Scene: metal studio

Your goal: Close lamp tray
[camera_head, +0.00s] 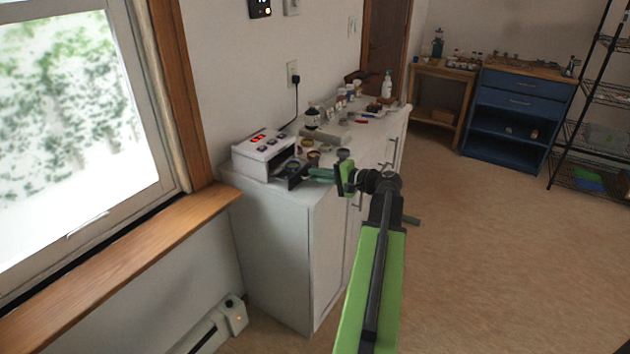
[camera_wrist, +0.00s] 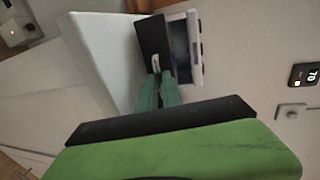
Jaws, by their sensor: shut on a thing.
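The lamp unit is a white box (camera_head: 262,153) with a red display and dark buttons, on the near end of the white cabinet top. Its dark lamp tray (camera_head: 291,174) sticks out of the front on the right side. In the wrist view the tray's black front (camera_wrist: 153,38) stands out from the white box (camera_wrist: 196,45), with a dark interior between them. A pale handle (camera_wrist: 154,62) is on that front. My gripper (camera_head: 314,173) is at the tray front, its green fingers (camera_wrist: 160,82) shut at the handle. The fingertips partly hide the handle.
The white cabinet (camera_head: 285,235) carries jars, bottles and small items (camera_head: 345,100) behind the unit. A cord runs up to a wall outlet (camera_head: 292,74). A window sill (camera_head: 120,265) is at left. Open floor (camera_head: 490,260) lies to the right.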

